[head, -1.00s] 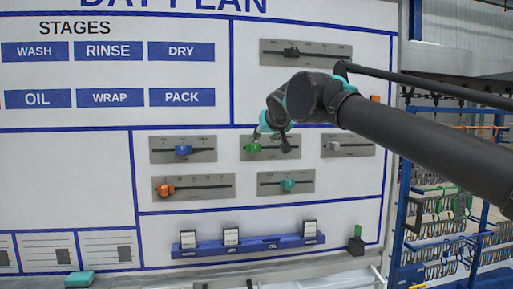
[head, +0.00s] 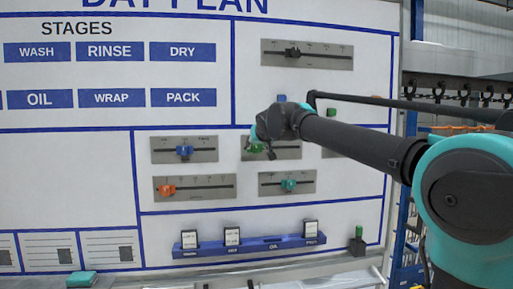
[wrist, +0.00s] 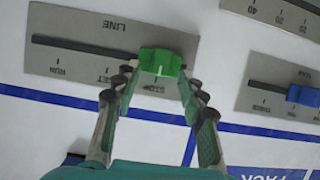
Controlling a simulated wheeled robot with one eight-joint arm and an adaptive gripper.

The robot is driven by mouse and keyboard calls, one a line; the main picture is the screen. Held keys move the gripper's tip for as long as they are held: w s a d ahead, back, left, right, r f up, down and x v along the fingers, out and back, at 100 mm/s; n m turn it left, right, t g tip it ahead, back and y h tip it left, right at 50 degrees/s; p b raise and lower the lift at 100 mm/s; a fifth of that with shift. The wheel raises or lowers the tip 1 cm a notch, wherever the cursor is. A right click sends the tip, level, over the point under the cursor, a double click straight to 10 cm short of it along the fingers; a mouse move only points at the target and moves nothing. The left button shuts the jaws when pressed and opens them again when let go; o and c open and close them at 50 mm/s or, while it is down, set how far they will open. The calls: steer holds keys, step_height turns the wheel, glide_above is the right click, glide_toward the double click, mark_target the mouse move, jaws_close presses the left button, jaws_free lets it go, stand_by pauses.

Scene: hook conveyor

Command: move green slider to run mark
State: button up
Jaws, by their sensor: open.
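The green slider (wrist: 160,63) sits at the STOP end of the slot in a grey plate labelled LINE (wrist: 75,25), upside down in the wrist view. The RUN mark (wrist: 63,72) is at the slot's other end, with SET between. My gripper (wrist: 160,82) is open, one finger on each side of the green slider; I cannot tell whether either touches it. In the head view my gripper (head: 262,147) is at the left part of the plate, partly covering the green slider (head: 256,149).
A blue slider (head: 184,151) on its plate is to the left. An orange slider (head: 167,189) and a teal slider (head: 289,185) are below, and a black slider (head: 292,53) is above. A blue rail (head: 250,247) with white cards is lower down.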

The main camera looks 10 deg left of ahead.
mark_target(256, 148)
steer(key=shift+x, duration=1.35)
steer(key=shift+c, duration=0.3)
jaws_close()
